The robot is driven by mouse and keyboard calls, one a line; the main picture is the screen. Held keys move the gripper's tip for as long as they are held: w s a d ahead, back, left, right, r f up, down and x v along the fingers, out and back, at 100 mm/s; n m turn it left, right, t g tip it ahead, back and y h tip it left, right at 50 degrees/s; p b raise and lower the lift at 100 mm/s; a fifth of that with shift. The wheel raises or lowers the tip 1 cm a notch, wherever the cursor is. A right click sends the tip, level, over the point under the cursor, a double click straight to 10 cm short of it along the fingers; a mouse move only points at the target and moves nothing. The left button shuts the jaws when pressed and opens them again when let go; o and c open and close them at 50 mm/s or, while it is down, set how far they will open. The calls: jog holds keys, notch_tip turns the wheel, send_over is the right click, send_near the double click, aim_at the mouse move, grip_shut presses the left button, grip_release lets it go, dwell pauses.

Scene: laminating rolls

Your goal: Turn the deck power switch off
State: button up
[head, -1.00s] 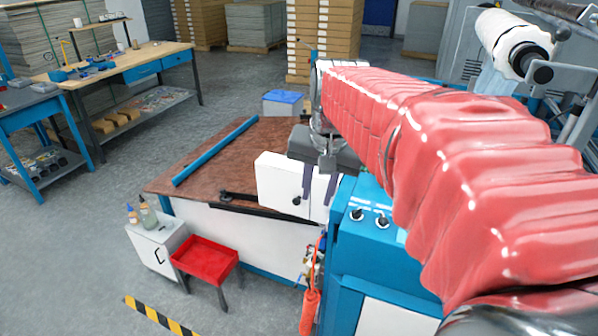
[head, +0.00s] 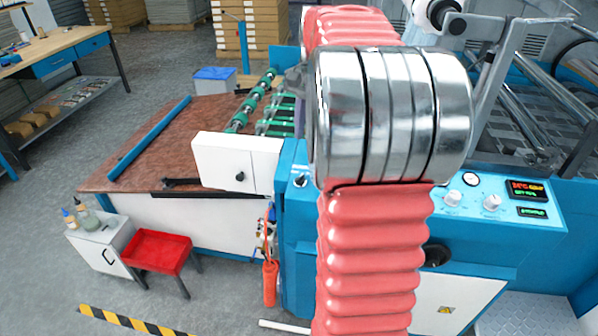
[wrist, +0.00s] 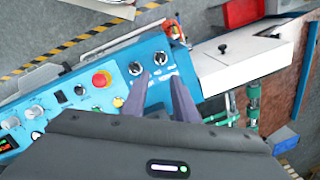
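On the blue control panel (wrist: 120,90), two black rotary switches show in the wrist view: a left switch (wrist: 135,68) and a right switch (wrist: 160,58). Their labels are too small to read, so I cannot tell which is the deck power switch. In the head view one black switch (head: 300,180) shows at the panel's left end; my arm hides the panel beside it. My gripper (wrist: 159,76) is open and empty, its two dark fingers apart over the panel, pointing toward the two switches. Contact cannot be told. The gripper is hidden in the head view.
A red emergency button (wrist: 101,79) on a yellow base sits left of the switches, with white knobs (head: 491,202) and a display (head: 527,190) further along. A white box (head: 237,163) stands beside the panel. A red tray (head: 157,251) is on the floor side.

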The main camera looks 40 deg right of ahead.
aim_at(301, 176)
jog(key=f, duration=0.4)
jog(key=w+f, duration=0.1)
jog(key=f, duration=0.8)
jog(key=shift+w+a+f, duration=0.1)
jog(key=shift+w+f, duration=0.15)
jog(key=shift+f, duration=0.1)
jog(key=shift+c, duration=0.4)
